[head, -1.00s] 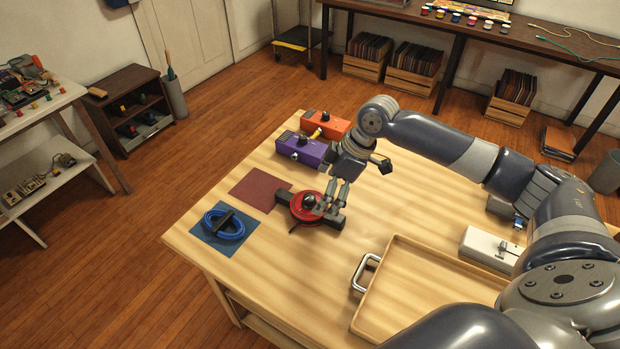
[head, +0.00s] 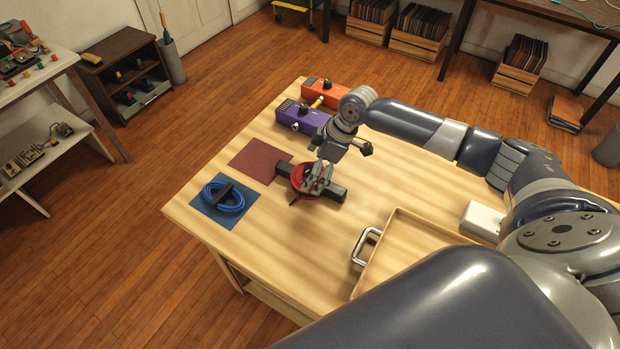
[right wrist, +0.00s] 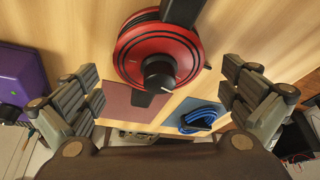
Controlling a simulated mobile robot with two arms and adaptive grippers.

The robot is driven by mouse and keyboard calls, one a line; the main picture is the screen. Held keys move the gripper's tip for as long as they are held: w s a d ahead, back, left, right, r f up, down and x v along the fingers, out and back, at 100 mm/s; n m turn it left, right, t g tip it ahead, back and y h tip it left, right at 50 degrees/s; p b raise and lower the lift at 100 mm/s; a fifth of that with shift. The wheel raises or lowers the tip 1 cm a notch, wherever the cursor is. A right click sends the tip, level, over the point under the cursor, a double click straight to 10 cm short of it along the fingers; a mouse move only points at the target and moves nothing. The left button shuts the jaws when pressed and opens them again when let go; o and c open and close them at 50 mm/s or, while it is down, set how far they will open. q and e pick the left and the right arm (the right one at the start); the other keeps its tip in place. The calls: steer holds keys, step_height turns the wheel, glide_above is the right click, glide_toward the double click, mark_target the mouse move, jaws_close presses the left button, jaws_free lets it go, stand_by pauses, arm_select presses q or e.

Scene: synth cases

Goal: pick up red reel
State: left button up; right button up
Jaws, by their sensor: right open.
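The red reel (head: 298,182) is a red disc with a black knob and a dark bar, lying on the wooden table just right of the dark red mat (head: 262,160). My right gripper (head: 316,186) is over the reel in the head view and hides part of it. In the right wrist view the right gripper (right wrist: 164,80) is open, its fingers wide apart, with the reel (right wrist: 140,52) beyond and between them. The fingers look clear of the reel's rim there. My left gripper is not in view.
A blue coil (head: 222,198) lies on a blue mat (head: 211,214) left of the reel. Purple (head: 290,118) and orange (head: 330,87) boxes stand behind. A wooden tray (head: 400,217) with a metal handle (head: 362,247) is at the front right. Bare table surrounds the reel's right side.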

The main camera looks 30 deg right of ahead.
steer(key=shift+x, duration=1.3)
steer(key=c, duration=1.2)
steer(key=shift+r, duration=0.1)
